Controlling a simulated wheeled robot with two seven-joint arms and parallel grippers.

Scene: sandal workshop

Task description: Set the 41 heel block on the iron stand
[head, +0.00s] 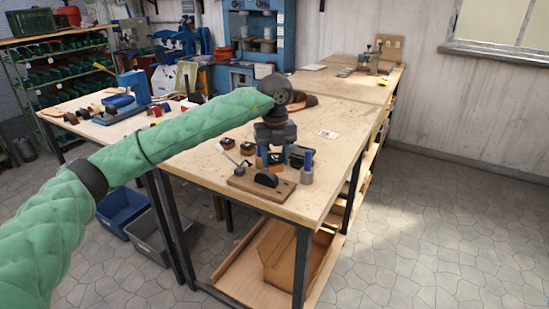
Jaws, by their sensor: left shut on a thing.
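My left gripper (275,155) points down over the near part of the workbench, its fingers shut on a small dark brown block (275,159). That block is mostly hidden between the fingers, and I cannot read a number on it. Just in front stands what looks like the iron stand, a black rounded piece (266,180) on a wooden base (247,184). In the picture the held block is just above and behind the black piece; I cannot tell the exact gap. Other dark heel blocks (247,148) lie left of the gripper. My right gripper is out of view.
A grey holder with a blue top (307,167) stands right of the stand. A pale-handled tool (229,154) lies to the left. A white card (326,134) and brown pieces lie further back. The bench's right side (340,155) is mostly clear.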

